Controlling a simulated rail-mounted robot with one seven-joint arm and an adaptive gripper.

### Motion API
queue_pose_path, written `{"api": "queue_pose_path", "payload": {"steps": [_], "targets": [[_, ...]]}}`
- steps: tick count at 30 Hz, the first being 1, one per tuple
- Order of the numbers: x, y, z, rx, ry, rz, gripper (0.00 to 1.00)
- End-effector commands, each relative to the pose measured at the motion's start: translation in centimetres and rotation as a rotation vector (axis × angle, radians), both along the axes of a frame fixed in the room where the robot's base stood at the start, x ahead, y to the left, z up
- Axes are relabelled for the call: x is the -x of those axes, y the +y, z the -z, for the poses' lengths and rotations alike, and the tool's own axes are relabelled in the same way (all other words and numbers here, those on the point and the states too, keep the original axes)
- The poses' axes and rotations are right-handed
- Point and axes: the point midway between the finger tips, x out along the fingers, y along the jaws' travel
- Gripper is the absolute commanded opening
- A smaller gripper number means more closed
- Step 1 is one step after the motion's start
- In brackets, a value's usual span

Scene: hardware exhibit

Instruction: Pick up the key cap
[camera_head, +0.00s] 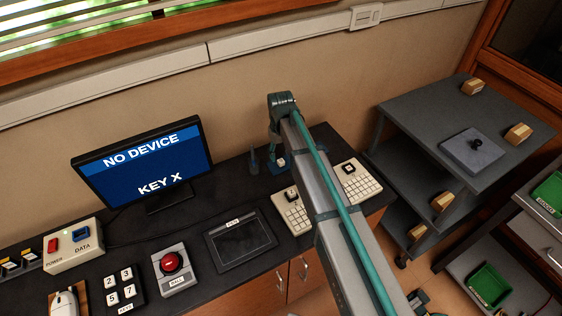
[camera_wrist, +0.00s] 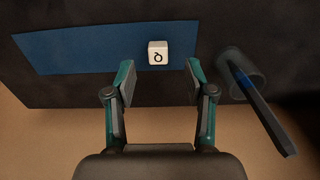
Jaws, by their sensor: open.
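A small white key cap (camera_wrist: 158,46) with a dark letter, seen turned in the wrist view, lies on a blue mat (camera_wrist: 80,50). My gripper (camera_wrist: 158,70) is open, with one finger on each side of the picture and the cap centred just beyond the fingertips. Nothing is held. In the head view, the cap (camera_head: 281,162) shows as a small pale spot at my gripper on the desk, and my arm hides much around it.
A dark holder with a stick-like tool (camera_wrist: 268,110) stands close beside my right finger in the wrist view. Two pale keypads (camera_head: 294,222) (camera_head: 366,188) flank my arm. A monitor (camera_head: 150,165) reads "NO DEVICE KEY X". A grey cart (camera_head: 400,120) stands right.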

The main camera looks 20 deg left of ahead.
Motion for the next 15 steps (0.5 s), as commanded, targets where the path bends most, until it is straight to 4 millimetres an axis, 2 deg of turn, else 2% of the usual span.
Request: {"api": "queue_pose_path", "payload": {"steps": [9,15], "targets": [[-0.2,-0.1,3.4,0.001,0.001,0.000,0.54],[-0.2,-0.1,4.2,0.000,0.000,0.000,0.54]]}}
